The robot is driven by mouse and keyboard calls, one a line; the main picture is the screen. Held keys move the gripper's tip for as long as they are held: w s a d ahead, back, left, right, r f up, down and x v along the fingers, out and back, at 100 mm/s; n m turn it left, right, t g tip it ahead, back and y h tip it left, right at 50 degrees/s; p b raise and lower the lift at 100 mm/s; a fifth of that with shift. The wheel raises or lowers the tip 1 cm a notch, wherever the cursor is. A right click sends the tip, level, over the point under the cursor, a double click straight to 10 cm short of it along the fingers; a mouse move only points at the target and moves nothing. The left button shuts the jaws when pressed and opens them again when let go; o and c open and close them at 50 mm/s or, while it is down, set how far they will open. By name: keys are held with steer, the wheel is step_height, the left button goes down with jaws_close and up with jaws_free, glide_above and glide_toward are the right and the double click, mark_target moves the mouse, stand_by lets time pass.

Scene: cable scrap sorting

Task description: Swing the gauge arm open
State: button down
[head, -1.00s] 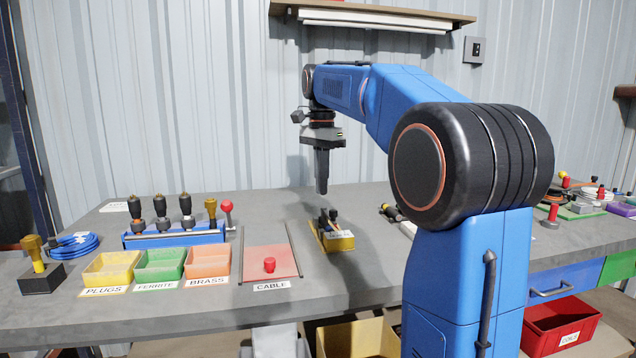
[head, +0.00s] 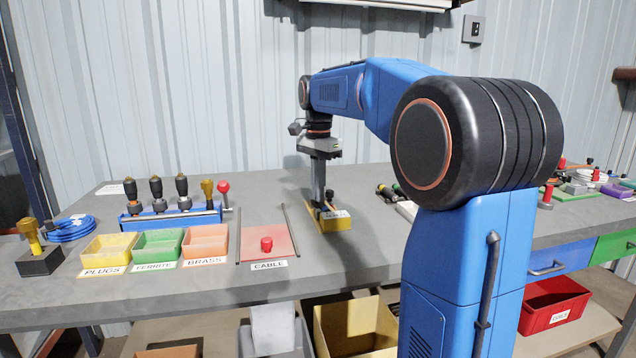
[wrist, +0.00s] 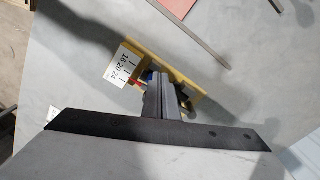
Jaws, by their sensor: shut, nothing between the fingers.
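The gauge (head: 336,225) is a small yellow block on the table, right of the red cable pad. In the wrist view the gauge (wrist: 187,80) shows a yellow bar and a white scale plate (wrist: 122,66) marked 16, 20, 24. A bit of red, perhaps a pointer, shows by the plate. A dark knob (head: 329,195) stands on the gauge. My gripper (head: 319,200) is shut and points down right at the gauge. In the wrist view its fingers (wrist: 161,84) cover the gauge's middle. Contact and the arm's angle cannot be told.
Dark tools (head: 388,193) lie right of the gauge.

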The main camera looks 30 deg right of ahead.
steer(key=shift+s+d+r, duration=0.1)
steer(key=shift+s+d, duration=0.1)
steer(key=shift+d, duration=0.7)
steer(key=shift+s+d+f, duration=0.1)
steer(key=shift+s+d, duration=0.05)
steer(key=shift+d, duration=0.8)
steer(key=shift+s+d+r, duration=0.1)
steer(key=shift+s+d, duration=0.1)
steer(key=shift+d, duration=0.7)
steer(key=shift+w+d, duration=0.1)
steer(key=shift+d, duration=0.9)
steer(key=shift+w+d, duration=0.25)
steer(key=shift+d, duration=0.35)
steer(key=shift+w+d, duration=0.2)
steer(key=shift+d, duration=0.4)
steer(key=shift+s+a, duration=0.3)
steer(key=shift+a, duration=0.2)
step_height(320, 180, up, 6)
